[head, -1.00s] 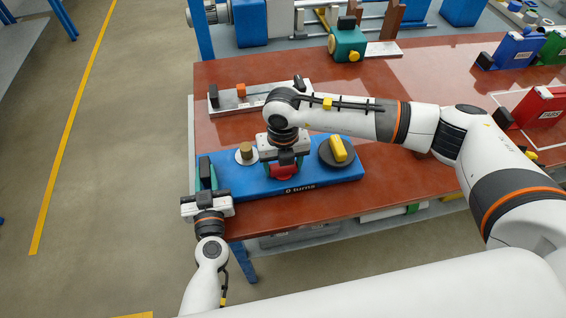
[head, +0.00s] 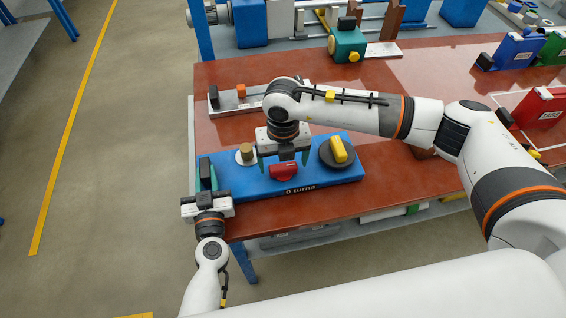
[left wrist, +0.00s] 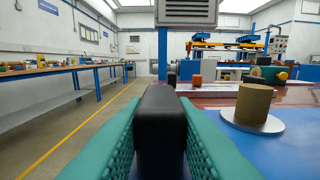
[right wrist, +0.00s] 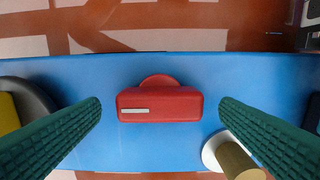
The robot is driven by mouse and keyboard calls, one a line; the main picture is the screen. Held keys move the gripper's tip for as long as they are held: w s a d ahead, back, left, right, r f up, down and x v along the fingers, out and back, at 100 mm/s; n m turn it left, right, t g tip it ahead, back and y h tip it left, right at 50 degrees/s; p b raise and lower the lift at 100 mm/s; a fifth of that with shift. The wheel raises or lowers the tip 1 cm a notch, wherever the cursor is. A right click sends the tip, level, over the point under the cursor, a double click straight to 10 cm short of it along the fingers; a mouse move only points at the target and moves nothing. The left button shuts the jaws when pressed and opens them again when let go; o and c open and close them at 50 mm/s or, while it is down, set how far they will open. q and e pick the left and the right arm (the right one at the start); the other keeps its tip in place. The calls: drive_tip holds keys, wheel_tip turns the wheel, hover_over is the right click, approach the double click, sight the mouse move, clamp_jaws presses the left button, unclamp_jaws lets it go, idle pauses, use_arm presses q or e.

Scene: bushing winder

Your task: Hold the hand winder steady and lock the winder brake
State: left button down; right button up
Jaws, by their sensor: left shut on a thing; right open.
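The hand winder is a blue board (head: 237,188) at the table's front edge, labelled "0 turns". Its red brake knob (head: 284,171) sits mid-board; in the right wrist view the red bar (right wrist: 160,105) lies crosswise with a pale mark at its left. My right gripper (head: 284,160) is open above the knob, fingers apart on either side, not touching it. My left gripper (head: 207,184) is shut on the black handle (left wrist: 160,130) at the board's left end. A brown spool on a pale disc (head: 246,152) and a dark disc with a yellow grip (head: 338,150) also stand on the board.
A grey fixture (head: 236,102) with an orange block lies behind the board. A green machine (head: 347,42) stands farther back. The red-brown tabletop (head: 400,190) is clear right of the board.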

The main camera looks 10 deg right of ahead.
sight(283, 166)
wheel_tip(283, 166, up, 10)
idle(0.3)
use_arm(q)
drive_tip(key=c, duration=1.1)
unclamp_jaws()
